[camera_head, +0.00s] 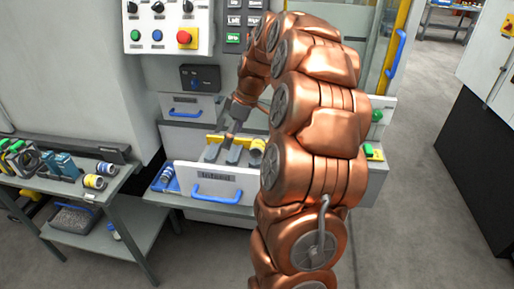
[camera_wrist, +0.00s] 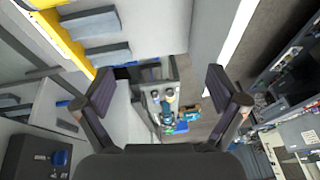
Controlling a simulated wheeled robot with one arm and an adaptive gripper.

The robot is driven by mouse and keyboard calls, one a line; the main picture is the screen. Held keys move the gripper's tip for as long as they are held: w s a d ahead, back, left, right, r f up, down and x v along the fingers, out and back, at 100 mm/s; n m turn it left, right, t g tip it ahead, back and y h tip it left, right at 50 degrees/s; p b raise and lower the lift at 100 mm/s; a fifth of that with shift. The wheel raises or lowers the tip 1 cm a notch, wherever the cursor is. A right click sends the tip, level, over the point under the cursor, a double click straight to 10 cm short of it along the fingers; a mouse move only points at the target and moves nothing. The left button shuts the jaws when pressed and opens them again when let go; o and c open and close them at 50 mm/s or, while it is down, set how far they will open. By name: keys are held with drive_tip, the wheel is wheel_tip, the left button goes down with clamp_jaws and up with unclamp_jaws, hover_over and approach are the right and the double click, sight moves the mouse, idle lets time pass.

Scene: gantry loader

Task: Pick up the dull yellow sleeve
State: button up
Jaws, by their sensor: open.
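A short dull yellow and grey cylinder (camera_head: 257,147) stands at the right end of the open drawer (camera_head: 218,180). Another cylinder, yellow with a dark band (camera_head: 94,181), lies on the left bench. I cannot tell for certain which is the dull yellow sleeve. My gripper (camera_wrist: 160,78) is open, with nothing between its fingers. In the head view it hangs over the left part of the drawer, left of the drawer's cylinder, its fingertips hard to make out. In the wrist view, small round parts (camera_wrist: 155,97) show far beyond the fingers on a bench.
The drawer has a yellow bar (camera_head: 215,139) and a blue handle (camera_head: 217,196). The left bench (camera_head: 85,198) carries several parts and blue boxes (camera_head: 65,164). A control panel (camera_head: 165,30) is above. Open floor (camera_head: 430,180) lies to the right.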

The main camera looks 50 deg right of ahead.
drive_tip(key=t, duration=0.1)
approach(258, 142)
drive_tip(key=a+f, duration=0.1)
drive_tip(key=a, duration=0.1)
drive_tip(key=shift+n+h, duration=0.3)
drive_tip(key=shift+n, duration=0.1)
drive_tip(key=shift+d+p+x, duration=0.2)
drive_tip(key=shift+p+x, duration=0.4)
drive_tip(key=shift+x, duration=0.75)
drive_tip(key=shift+d+p+x, duration=0.15)
drive_tip(key=shift+p+x, duration=0.5)
drive_tip(key=shift+x, duration=0.7)
drive_tip(key=shift+d+p+x, duration=0.2)
drive_tip(key=shift+p+x, duration=0.4)
drive_tip(key=shift+x, duration=0.75)
drive_tip(key=c, duration=1.5)
